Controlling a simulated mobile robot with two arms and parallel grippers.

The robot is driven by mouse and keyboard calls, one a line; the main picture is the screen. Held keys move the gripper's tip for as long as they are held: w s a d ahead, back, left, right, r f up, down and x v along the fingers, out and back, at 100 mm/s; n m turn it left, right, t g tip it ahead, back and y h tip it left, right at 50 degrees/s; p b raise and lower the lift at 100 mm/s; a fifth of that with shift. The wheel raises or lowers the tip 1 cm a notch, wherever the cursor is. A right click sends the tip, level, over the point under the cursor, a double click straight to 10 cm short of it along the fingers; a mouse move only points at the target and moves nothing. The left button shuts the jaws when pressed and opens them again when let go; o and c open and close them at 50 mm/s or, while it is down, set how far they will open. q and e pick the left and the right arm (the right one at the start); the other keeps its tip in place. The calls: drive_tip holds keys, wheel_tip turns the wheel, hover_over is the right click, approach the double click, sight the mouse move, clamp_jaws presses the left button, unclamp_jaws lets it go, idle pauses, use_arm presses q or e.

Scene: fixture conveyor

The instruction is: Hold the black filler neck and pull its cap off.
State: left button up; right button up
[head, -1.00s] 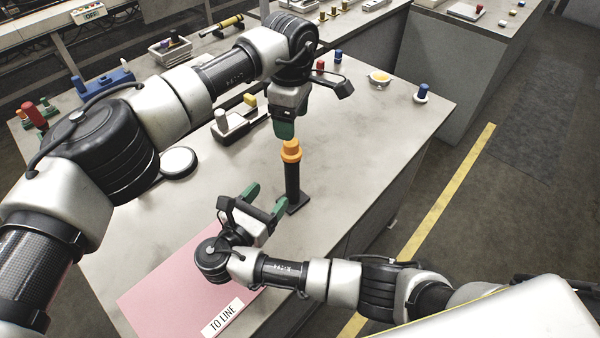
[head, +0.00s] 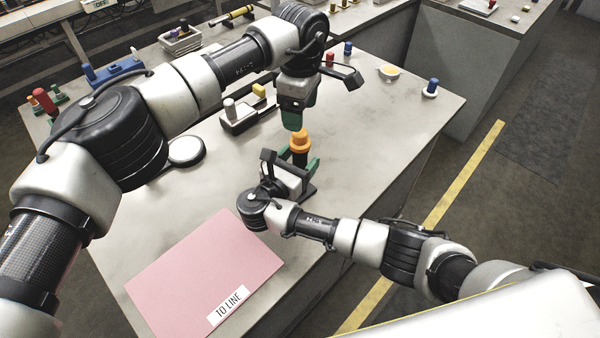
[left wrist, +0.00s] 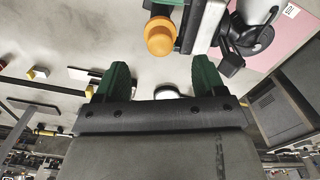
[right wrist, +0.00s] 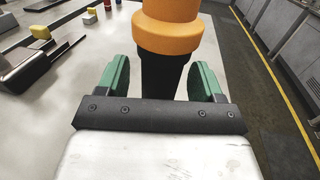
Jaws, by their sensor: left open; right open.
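The filler neck is a black upright post, seen in the right wrist view (right wrist: 162,78), with an orange cap (head: 300,141) on top. In the right wrist view the open fingers of my right gripper (right wrist: 163,82) stand on either side of the black neck, below the cap, with gaps showing. In the head view the right gripper (head: 299,165) hides most of the neck. My left gripper (head: 292,116) is open and points down just above the cap. In the left wrist view the cap (left wrist: 160,37) lies ahead of the left fingers (left wrist: 160,78), not between them.
A pink mat (head: 205,275) with a "TO LINE" label lies at the front of the grey table (head: 380,130). A white round disc (head: 187,151) and a grey tray fixture (head: 238,120) stand to the left.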

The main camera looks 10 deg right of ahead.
sight(300, 135)
clamp_jaws()
use_arm(q)
drive_tip(key=shift+o, duration=0.8)
drive_tip(key=n, duration=0.3)
drive_tip(key=s+n, duration=0.1)
drive_tip(key=n, duration=0.1)
drive_tip(key=shift+r+t, duration=0.3)
drive_tip(key=shift+r, duration=0.05)
wheel_tip(300, 135, up, 3)
drive_tip(key=s+n+t, duration=0.2)
drive_tip(key=n+t, duration=0.1)
drive_tip(key=n, duration=1.4)
drive_tip(key=shift+h, duration=0.4)
drive_tip(key=x, duration=1.1)
drive_tip(key=shift+s+a+f, duration=0.2)
drive_tip(key=shift+a, duration=0.2)
